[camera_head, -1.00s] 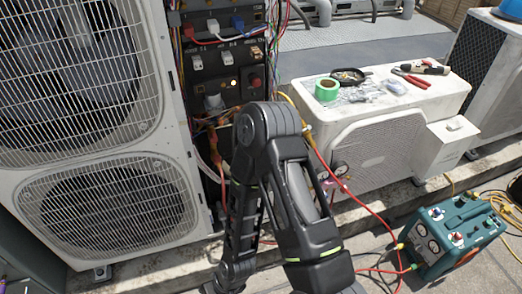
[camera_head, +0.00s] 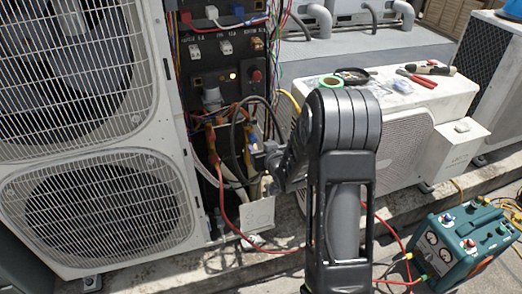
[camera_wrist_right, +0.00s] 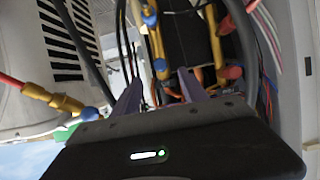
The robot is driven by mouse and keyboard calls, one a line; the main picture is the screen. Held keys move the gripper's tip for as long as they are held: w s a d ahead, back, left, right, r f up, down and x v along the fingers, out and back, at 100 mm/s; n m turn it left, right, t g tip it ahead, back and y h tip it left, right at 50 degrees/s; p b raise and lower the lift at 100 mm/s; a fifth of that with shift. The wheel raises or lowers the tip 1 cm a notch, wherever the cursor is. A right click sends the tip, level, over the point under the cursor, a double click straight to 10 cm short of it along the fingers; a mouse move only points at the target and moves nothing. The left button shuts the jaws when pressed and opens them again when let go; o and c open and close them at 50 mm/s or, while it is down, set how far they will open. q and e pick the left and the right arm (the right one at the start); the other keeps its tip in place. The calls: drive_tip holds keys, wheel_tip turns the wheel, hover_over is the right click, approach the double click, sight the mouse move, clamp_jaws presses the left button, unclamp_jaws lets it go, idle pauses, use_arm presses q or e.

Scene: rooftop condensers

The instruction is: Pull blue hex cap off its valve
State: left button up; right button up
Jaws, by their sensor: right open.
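My right gripper (camera_head: 258,158) reaches into the open service bay of the tall condenser, in front of the pipes and valves. In the right wrist view its two fingers (camera_wrist_right: 160,88) are apart, with no cap visibly held between them. Blue caps show there on yellow and brass fittings: one at the top (camera_wrist_right: 149,16), one just ahead of the fingers (camera_wrist_right: 161,66), and one at lower left (camera_wrist_right: 90,113). I cannot tell which is the hex cap. In the head view the caps are too small or hidden by the gripper. My left gripper is not in view.
Black hoses (camera_head: 236,125) and a red hose (camera_head: 222,195) run close around the gripper. The tall condenser (camera_head: 95,210) walls the left. A white unit (camera_head: 440,100) with tape and tools on top stands right. A teal machine (camera_head: 465,240) sits on the ground.

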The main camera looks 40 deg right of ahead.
sight(254, 140)
drive_tip(key=shift+w+f, duration=0.1)
drive_tip(key=shift+x, duration=3.85)
drive_tip(key=shift+c, duration=0.2)
clamp_jaws()
